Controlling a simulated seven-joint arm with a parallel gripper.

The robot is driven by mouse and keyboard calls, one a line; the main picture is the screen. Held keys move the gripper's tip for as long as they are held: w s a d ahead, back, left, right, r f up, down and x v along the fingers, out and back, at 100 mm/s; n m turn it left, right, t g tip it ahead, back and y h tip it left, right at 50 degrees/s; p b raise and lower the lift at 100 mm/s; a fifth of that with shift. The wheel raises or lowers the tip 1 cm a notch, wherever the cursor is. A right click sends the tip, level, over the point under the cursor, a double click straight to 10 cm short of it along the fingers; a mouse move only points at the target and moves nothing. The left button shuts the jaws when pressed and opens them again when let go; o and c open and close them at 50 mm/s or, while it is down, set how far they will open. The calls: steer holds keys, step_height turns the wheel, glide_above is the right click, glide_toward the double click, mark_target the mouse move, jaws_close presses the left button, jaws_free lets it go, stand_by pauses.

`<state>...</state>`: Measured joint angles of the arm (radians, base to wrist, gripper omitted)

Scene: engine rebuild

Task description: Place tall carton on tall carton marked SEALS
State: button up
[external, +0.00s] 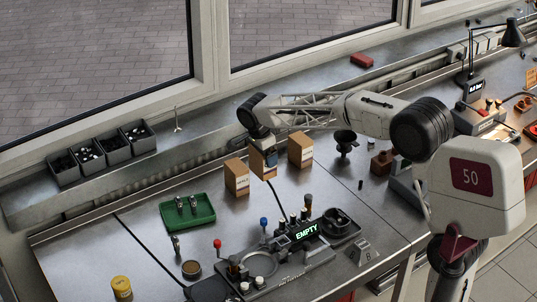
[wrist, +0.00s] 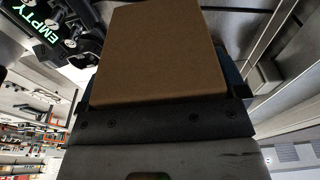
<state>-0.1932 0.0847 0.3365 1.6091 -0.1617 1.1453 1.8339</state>
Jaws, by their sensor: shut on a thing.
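My gripper (external: 263,146) is shut on a tall brown carton (external: 258,166), which hangs below it between two other cartons. In the wrist view the held carton (wrist: 155,55) fills the middle, with a plain brown face toward the camera. A second tall carton (external: 236,177) stands upright on the bench just left of the held one; its white label seems to read SEALS, though the print is small. A third tall carton (external: 301,150) stands to the right, its label too small to read. I cannot tell how far the held carton is above the bench.
A green tray (external: 188,211) with metal parts lies front left. A fixture with a lit EMPTY sign (external: 306,231) and upright knobs stands in front of the cartons. Grey bins (external: 104,151) line the back ledge. A dark funnel-shaped part (external: 345,143) stands right of the cartons.

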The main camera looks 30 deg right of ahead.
steer(key=w+a+f, duration=0.1)
steer(key=w+a, duration=0.1)
steer(key=w, duration=1.1)
steer(key=shift+w, duration=0.25)
steer(key=shift+f, duration=0.15)
steer(key=shift+f, duration=1.75)
steer(key=shift+f, duration=0.1)
steer(key=o, duration=0.8)
steer(key=r, duration=0.4)
steer(key=a+r, duration=0.1)
steer(key=r, duration=0.3)
steer(key=a+r, duration=0.1)
steer(key=r, duration=0.3)
